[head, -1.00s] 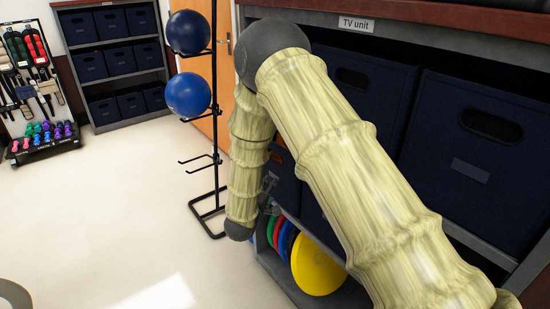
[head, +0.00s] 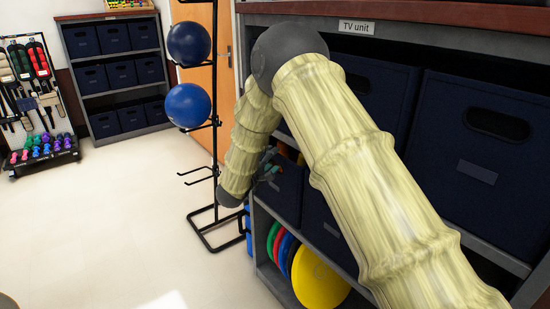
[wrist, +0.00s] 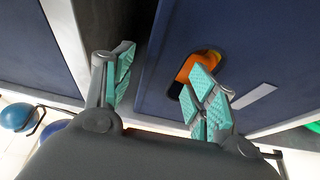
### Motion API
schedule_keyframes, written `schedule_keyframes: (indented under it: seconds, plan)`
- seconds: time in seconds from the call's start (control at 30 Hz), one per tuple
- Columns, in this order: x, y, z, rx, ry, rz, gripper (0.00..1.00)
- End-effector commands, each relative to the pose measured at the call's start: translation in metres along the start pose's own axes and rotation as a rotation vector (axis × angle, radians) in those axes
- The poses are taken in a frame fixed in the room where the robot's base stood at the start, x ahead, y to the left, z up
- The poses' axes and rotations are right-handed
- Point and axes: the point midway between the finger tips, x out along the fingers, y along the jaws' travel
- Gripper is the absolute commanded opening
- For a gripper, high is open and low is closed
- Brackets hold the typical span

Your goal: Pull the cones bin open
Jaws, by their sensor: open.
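The cones bin, a dark blue fabric box, shows in the wrist view (wrist: 160,85), with orange visible through its handle hole (wrist: 194,68) and a pale label beside the hole. In the head view the bin (head: 283,192) sits on the middle shelf, partly hidden by my arm. My gripper (wrist: 165,85) is open in the wrist view. Its right finger overlaps the handle hole, and its left finger is beyond the bin's left edge, over a dark gap. I cannot tell whether the right finger is in the hole. In the head view the gripper (head: 268,168) is small, by the bin's front.
The TV unit (head: 357,27) holds other blue bins (head: 480,150) above and coloured discs (head: 318,280) below. A black rack (head: 214,150) with blue balls (head: 188,105) stands to the left. Open floor (head: 110,220) lies further left.

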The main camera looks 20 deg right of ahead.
Motion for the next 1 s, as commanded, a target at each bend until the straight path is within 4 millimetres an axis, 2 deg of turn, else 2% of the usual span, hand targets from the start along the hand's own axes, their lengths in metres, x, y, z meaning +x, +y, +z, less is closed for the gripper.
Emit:
schedule_keyframes:
  seconds: [0.1,0.3,0.67,0.9,0.97,1.0]
  plan:
    - [0.016,0.000,0.000,0.001,-0.001,0.000,0.57]
    - [0.030,0.000,0.000,0.000,0.001,0.000,0.57]
    - [0.033,0.000,0.000,0.000,0.001,0.000,0.55]
    - [0.032,0.000,0.000,0.000,0.001,0.000,0.12]
    - [0.032,0.000,0.000,0.000,0.001,0.000,0.01]
    - [0.032,0.000,0.000,-0.001,0.001,0.000,0.00]
